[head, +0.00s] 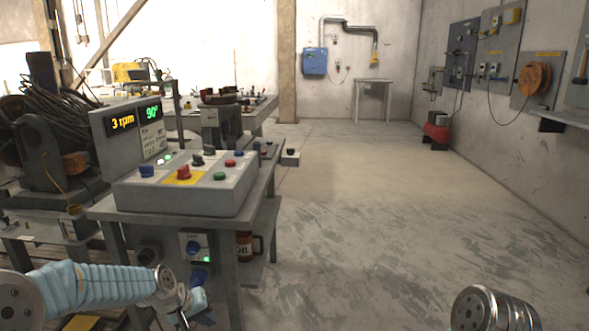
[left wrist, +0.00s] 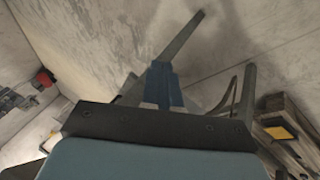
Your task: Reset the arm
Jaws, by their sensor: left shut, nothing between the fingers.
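My left arm comes in from the lower left in the head view. Its gripper (head: 198,277) is low in front of the bench, near a small panel (head: 193,246) with a blue knob and a green light. Its blue fingers (left wrist: 163,84) are shut and empty in the left wrist view. Whether they touch anything is unclear. A grey control box (head: 190,200) with several coloured buttons and knobs stands on the bench above. A display (head: 125,128) behind it reads "3 rpm" and "90°". My right gripper is out of view; only part of my right arm shows at bottom right.
The bench (head: 228,217) has metal legs beside my left gripper, and a red oil can (head: 245,244) stands under it. Machinery with cables (head: 45,150) is at the left. The concrete floor (head: 370,220) to the right is clear.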

